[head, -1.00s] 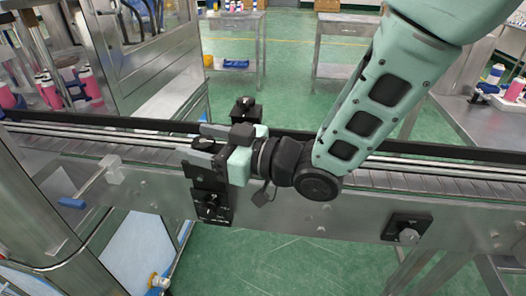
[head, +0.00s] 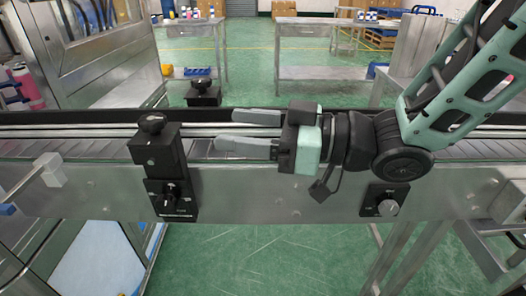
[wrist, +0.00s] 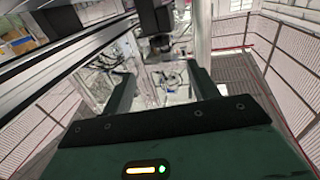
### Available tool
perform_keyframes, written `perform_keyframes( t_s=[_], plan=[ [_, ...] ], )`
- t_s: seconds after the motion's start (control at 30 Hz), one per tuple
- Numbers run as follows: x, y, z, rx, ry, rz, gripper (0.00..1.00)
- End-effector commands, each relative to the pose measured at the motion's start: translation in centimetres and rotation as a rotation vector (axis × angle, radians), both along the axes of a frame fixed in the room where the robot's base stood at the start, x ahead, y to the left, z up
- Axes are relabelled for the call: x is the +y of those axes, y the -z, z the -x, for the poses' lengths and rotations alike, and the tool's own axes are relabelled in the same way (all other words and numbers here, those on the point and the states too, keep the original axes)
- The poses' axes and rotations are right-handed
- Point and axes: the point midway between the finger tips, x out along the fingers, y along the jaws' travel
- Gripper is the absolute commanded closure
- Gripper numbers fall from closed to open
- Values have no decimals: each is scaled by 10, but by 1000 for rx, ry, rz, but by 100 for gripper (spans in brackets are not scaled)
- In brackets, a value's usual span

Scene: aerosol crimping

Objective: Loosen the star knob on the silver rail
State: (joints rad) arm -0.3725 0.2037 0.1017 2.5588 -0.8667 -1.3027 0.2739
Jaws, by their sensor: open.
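A black knob (head: 152,123) sits on top of a black bracket block (head: 157,155) at the near side of the conveyor, beside the silver rail (head: 95,131). My gripper (head: 224,129) is open and empty to the right of this block. Its two pale fingers point left, apart from the block and knob, above the conveyor. In the wrist view, my gripper's dark fingers (wrist: 163,78) are spread with nothing between them. A dark block (wrist: 155,22) shows beyond the fingertips there; its knob is not clear.
Below the block is a black front plate with a dial (head: 170,196). A second plate with a silver knob (head: 388,207) is to the right. Another black knob unit (head: 202,92) stands on the far side. A steel frame with pink bottles (head: 27,87) is at left.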

Motion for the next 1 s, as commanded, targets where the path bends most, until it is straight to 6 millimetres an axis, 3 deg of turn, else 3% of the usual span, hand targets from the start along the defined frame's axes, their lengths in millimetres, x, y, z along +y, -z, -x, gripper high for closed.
perform_keyframes(
  t_s=[0.5, 1.0],
  plan=[
    [-21, 3, 6, -5, -2, -2, 41],
    [-25, 0, 7, 0, 2, 2, 41]
  ],
)
